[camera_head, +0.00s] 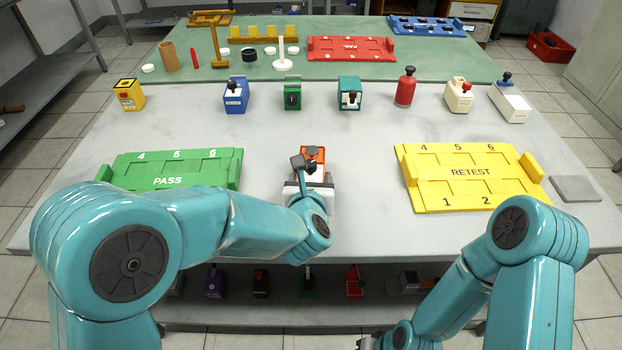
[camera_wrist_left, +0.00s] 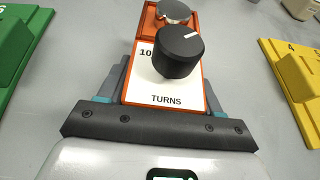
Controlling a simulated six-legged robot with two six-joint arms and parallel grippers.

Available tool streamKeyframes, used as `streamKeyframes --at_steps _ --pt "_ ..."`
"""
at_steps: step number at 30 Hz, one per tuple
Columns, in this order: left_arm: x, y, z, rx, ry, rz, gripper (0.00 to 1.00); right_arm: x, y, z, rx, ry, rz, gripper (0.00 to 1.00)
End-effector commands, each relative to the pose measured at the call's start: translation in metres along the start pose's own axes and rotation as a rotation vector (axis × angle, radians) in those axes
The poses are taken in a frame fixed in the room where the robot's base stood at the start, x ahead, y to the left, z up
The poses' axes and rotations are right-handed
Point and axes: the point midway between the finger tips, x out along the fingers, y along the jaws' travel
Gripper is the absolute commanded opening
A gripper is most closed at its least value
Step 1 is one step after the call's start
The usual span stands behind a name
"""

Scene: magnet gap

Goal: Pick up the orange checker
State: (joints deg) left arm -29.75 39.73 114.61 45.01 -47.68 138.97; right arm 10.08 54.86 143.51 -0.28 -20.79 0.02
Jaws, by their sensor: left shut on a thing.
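The orange checker (camera_head: 313,155) is on the table between the green and yellow trays. In the left wrist view the orange checker (camera_wrist_left: 146,86) has a white face marked "TURNS", a black knob and a round metal-topped part at its far end. My left gripper (camera_head: 309,183) is around its near end, shut on it; the wrist view shows the grey fingers (camera_wrist_left: 162,88) on both sides. The lower part of the checker is hidden by my gripper.
The green PASS tray (camera_head: 228,181) is to the left and the yellow RETEST tray (camera_head: 471,187) to the right. A row of checkers, including a blue one (camera_head: 236,97) and a green one (camera_head: 292,95), stands behind. A grey plate (camera_head: 575,188) lies at far right.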

Motion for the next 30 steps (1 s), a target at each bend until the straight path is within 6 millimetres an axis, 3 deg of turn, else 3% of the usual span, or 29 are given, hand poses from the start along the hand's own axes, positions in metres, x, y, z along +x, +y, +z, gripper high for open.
streamKeyframes --at_steps 5,18,24,30 --pt "-0.011 0.000 0.028 -0.003 -0.008 -0.001 0.27 -0.007 -0.003 0.000 0.000 0.000 0.000 0.43" --pt "-0.061 0.000 0.147 -0.003 -0.006 0.000 0.27 -0.044 -0.016 0.001 0.000 0.000 0.000 0.43" --pt "-0.072 0.000 0.175 -0.002 -0.004 0.000 0.28 -0.053 -0.019 0.001 0.000 0.000 0.000 0.43" --pt "-0.075 0.000 0.182 0.000 -0.003 0.000 0.27 -0.055 -0.020 0.001 0.000 0.000 0.000 0.43"
